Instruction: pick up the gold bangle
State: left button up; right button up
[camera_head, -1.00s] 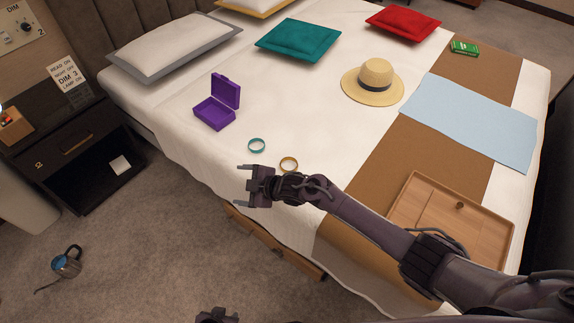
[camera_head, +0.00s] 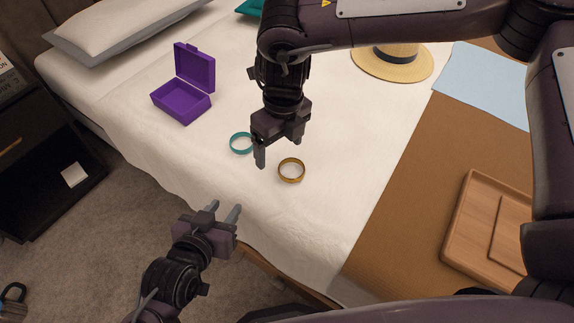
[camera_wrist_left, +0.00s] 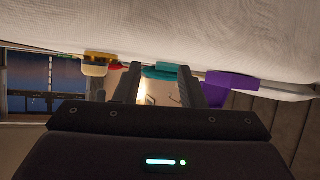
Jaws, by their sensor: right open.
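The gold bangle (camera_head: 291,170) lies flat on the white bed cover near the bed's edge in the head view. The gold bangle cannot be made out there.
An open purple box (camera_head: 182,104) stands on the bed at the left. A straw hat (camera_head: 395,66), a light blue cloth (camera_head: 484,84) and a wooden tray (camera_head: 472,225) lie to the right. The bed cover (camera_head: 345,140) right of the gold bangle is clear.

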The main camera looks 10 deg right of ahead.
aim_at(290, 171)
jog(key=d+f, duration=0.1)
jog(key=d+f+b, duration=0.1)
jog(key=shift+w+d+f+h, duration=0.2)
jog(key=shift+f+h, duration=0.15)
jog(key=shift+h, duration=0.05)
notch_tip(290, 171, down, 5)
jog(key=shift+w+r+b, duration=0.15)
jog(key=shift+b, duration=0.7)
jog(key=c, duration=1.1)
pick_arm(q)
jog(key=w+r+t+h, duration=0.1)
jog(key=r+t, duration=0.4)
jog(key=r, duration=0.5)
jog(key=w+r+t+h, duration=0.2)
jog(key=r+t, duration=0.3)
jog(key=r, duration=0.5)
jog(key=shift+a+r+h, duration=0.3)
jog(key=shift+a+h, duration=0.05)
jog(key=shift+h, duration=0.05)
pick_arm(e)
jog(key=shift+o, duration=0.2)
